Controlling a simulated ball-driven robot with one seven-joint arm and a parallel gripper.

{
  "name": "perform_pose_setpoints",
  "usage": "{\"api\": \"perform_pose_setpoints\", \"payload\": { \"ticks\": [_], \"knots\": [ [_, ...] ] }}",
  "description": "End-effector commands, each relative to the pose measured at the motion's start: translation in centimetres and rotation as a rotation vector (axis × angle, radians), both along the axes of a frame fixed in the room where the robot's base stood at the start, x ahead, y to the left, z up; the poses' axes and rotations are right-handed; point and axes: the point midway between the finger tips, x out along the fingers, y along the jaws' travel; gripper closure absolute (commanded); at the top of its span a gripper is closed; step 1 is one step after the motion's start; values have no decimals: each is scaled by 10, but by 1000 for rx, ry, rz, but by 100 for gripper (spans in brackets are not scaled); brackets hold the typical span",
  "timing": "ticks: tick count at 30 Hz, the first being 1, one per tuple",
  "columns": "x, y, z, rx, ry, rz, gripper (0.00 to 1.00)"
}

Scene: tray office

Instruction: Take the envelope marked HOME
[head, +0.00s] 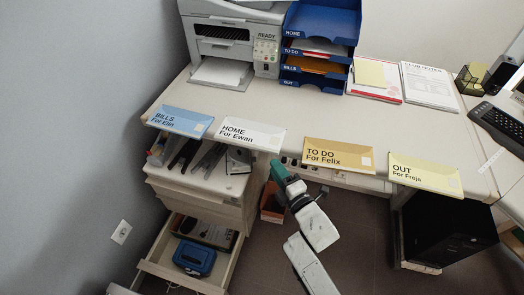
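The envelope marked HOME, For Ewan (252,136) is white and lies at the front edge of the desk, second from the left. Its front part seems to stick out past the edge. My gripper (276,168) is just below and right of this envelope in the head view, at the end of my white arm. The green end piece shows, but the fingers are too small and hidden to read. I cannot tell whether it touches anything. No envelope is visibly held.
Blue BILLS (180,121), orange TO DO (338,156) and yellow OUT (424,174) envelopes lie along the same edge. A printer (235,35) and a blue letter tray stack (321,24) stand behind. An open drawer (190,262) juts out at lower left. The middle desktop is clear.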

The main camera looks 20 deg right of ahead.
Motion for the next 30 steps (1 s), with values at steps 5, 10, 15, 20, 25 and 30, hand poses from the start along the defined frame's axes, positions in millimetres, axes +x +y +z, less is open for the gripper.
{"api": "perform_pose_setpoints", "payload": {
  "ticks": [5, 10, 15, 20, 25, 30],
  "knots": [
    [26, 4, 0, 1, -1, -1, 72],
    [47, 7, -2, 2, 0, -1, 72],
    [63, 9, -3, 2, 0, -2, 72],
    [71, 10, -1, 1, 1, -2, 72],
    [73, 11, 0, 2, 1, -2, 72],
    [72, 11, 0, 2, 1, -1, 73]
  ]
}}
